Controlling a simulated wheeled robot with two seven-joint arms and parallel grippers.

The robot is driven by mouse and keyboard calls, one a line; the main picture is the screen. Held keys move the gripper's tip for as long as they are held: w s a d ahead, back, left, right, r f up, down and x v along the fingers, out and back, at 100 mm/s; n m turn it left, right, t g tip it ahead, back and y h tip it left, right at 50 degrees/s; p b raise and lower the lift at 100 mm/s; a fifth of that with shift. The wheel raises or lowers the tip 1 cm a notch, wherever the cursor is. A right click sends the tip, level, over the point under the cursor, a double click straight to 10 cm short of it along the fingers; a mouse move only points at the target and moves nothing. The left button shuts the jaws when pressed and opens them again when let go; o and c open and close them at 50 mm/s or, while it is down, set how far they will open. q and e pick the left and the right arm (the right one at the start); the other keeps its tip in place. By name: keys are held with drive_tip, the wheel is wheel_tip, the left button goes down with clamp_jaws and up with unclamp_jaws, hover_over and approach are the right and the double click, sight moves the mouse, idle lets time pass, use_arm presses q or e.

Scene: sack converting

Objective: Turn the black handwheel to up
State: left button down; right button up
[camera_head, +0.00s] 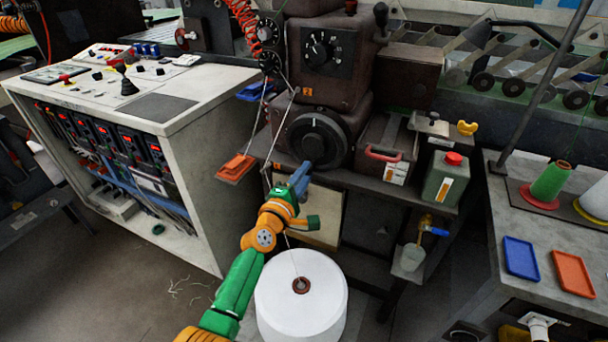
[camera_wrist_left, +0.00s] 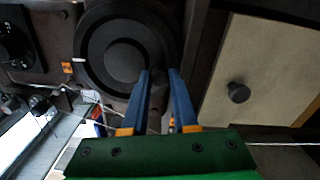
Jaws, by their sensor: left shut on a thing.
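The black handwheel (camera_head: 318,140) is a round dark wheel with a raised hub on the front of the brown machine. It also shows in the left wrist view (camera_wrist_left: 110,55), with a small white mark near its left edge there. My left gripper (camera_head: 304,172) is at the wheel's lower edge in the head view. In the left wrist view its blue fingers (camera_wrist_left: 160,74) reach the wheel's rim with a narrow gap between them. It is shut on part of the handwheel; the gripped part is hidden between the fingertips. My right gripper is in neither view.
A black dial (camera_head: 321,48) sits above the wheel. An orange tray (camera_head: 236,168) is at left; a red-handled box (camera_head: 385,160) and a green canister (camera_head: 443,180) stand at right. A white roll (camera_head: 300,310) is below. Thin threads run close to my left arm.

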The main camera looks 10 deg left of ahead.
use_arm(q)
drive_tip(key=c, duration=0.7)
unclamp_jaws()
drive_tip(key=shift+d, duration=0.1)
drive_tip(key=s+p, duration=0.1)
drive_tip(key=s, duration=0.2)
drive_tip(key=s+a+p, duration=0.1)
drive_tip(key=s, duration=0.3)
drive_tip(key=shift+a, duration=0.2)
